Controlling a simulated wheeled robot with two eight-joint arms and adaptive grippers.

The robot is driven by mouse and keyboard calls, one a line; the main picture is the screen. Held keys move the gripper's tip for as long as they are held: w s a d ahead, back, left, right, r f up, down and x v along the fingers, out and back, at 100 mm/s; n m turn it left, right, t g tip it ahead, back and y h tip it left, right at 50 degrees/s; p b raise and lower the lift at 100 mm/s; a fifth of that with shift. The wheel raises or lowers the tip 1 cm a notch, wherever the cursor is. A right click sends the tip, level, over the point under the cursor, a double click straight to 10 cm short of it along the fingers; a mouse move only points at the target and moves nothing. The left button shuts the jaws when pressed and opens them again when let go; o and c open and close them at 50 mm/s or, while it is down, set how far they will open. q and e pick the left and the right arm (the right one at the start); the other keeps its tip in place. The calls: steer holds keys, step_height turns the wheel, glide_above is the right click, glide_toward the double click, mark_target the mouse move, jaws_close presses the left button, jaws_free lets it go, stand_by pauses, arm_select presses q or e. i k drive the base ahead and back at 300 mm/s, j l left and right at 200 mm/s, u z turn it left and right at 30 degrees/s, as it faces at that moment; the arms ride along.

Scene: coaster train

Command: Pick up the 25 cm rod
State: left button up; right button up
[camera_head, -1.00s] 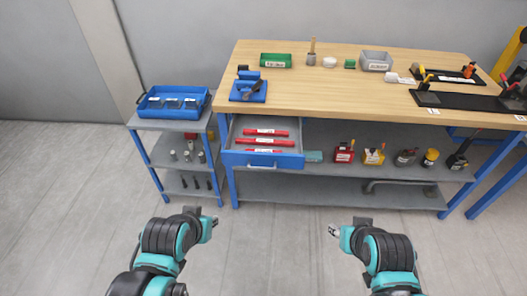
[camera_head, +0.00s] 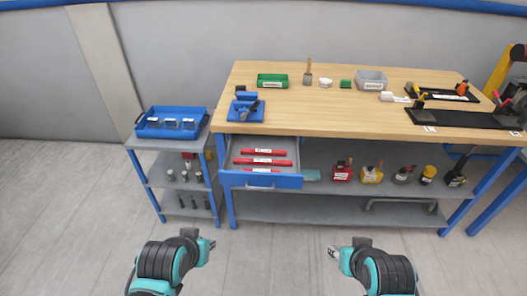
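Several red rods with white labels lie in the open grey drawer (camera_head: 236,172) with a blue front, under the left end of the workbench. The back rod (camera_head: 263,152) looks shortest, and the middle rod (camera_head: 262,161) looks longer. The front rod (camera_head: 262,170) is partly hidden by the drawer front. The labels are too small to read, so I cannot tell which rod is 25 cm. My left gripper (camera_head: 210,245) and my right gripper (camera_head: 333,251) are in front of the bench, apart from the drawer and holding nothing visible. Their fingers are too small to judge.
The wooden workbench (camera_head: 330,100) carries a blue fixture (camera_head: 246,110), a green bin (camera_head: 272,80) and a grey bin (camera_head: 371,79). Bottles and cans stand on its lower shelf. A cart with a blue tray (camera_head: 171,122) stands to the left. The floor in front is clear.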

mark_target(260, 162)
steer(key=i+j, duration=0.15)
steer(key=i, duration=0.5)
steer(key=i+j, duration=0.15)
steer(key=i, duration=0.55)
